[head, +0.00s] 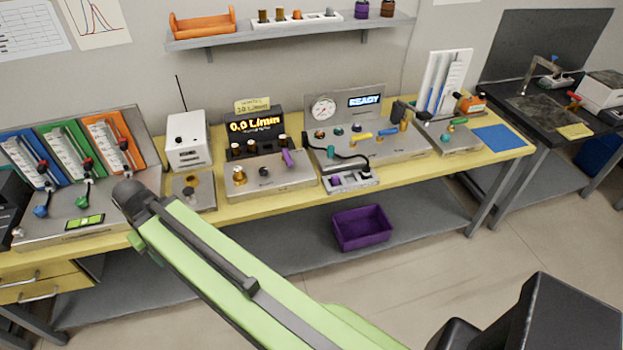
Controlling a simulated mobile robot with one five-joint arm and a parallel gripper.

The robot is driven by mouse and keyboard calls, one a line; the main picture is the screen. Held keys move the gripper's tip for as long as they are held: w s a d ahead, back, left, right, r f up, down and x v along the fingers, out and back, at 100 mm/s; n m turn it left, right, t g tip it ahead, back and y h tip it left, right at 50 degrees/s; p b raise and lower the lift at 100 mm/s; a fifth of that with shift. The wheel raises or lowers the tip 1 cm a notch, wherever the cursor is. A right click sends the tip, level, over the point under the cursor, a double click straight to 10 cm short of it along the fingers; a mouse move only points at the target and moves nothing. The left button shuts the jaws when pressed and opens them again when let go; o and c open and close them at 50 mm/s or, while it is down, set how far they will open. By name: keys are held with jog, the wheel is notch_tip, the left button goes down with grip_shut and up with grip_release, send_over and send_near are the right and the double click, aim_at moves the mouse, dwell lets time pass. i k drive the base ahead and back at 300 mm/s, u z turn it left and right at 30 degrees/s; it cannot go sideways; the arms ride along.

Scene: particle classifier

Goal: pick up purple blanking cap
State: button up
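A small purple piece (336,181), which looks like the purple blanking cap, sits at the left in a small grey holder (352,187) at the front edge of the yellow bench. A dark piece stands to its right in the same holder. My green arm crosses the lower middle of the view, with a dark joint at its upper left end. My gripper's fingers are not visible. The arm's visible end is well to the left of the holder.
Instrument panels (268,186) with brass knobs and a purple lever line the bench (410,163). A gauge panel (345,103) reads READY. A purple bin (362,229) stands on the lower shelf. A wall shelf (290,34) holds small parts. Floor is clear at right.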

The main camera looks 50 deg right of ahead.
aim_at(335, 180)
jog(key=z, duration=0.2)
jog(key=i, duration=0.9)
jog(key=z, duration=0.4)
